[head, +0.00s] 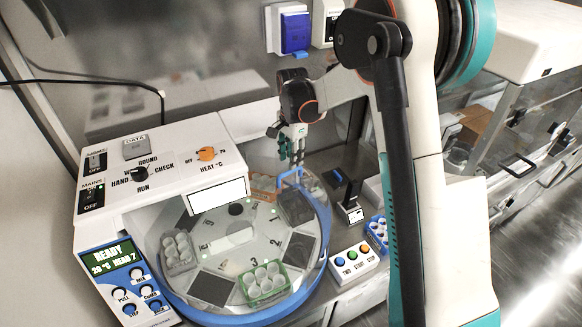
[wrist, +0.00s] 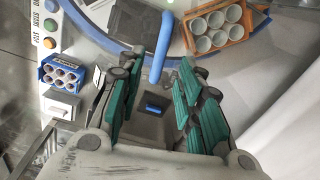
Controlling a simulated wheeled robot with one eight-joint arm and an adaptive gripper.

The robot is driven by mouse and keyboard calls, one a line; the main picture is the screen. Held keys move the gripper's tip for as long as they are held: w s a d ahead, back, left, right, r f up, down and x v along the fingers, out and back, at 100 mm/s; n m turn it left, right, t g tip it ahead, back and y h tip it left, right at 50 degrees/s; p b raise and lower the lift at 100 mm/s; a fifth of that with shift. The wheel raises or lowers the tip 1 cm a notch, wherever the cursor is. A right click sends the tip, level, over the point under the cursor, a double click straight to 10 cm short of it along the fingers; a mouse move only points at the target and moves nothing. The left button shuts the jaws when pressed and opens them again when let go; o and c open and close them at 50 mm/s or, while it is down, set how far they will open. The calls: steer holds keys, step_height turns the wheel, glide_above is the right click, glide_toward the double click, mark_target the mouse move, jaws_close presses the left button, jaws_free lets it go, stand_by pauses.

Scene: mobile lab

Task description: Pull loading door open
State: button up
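The loading door appears to be the clear curved cover on the round blue-rimmed carousel machine; its outline is faint. A blue bar handle (head: 289,176) stands at the back of the rim, just below my gripper (head: 291,158) in the head view. In the wrist view the handle (wrist: 161,50) shows between the tips of my gripper (wrist: 163,57). The green fingers are spread, with a gap on both sides of the handle, and hold nothing. I cannot tell how deep the handle sits between them.
The carousel (head: 228,238) carries a white rack (head: 177,250), a green rack (head: 264,283) and an orange rack (wrist: 218,27). A button box (head: 354,262) and a blue rack (head: 377,231) stand right of the machine. The control panel (head: 125,280) is at left; a wall is behind.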

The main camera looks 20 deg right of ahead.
steer(key=shift+f, duration=2.35)
jaws_close()
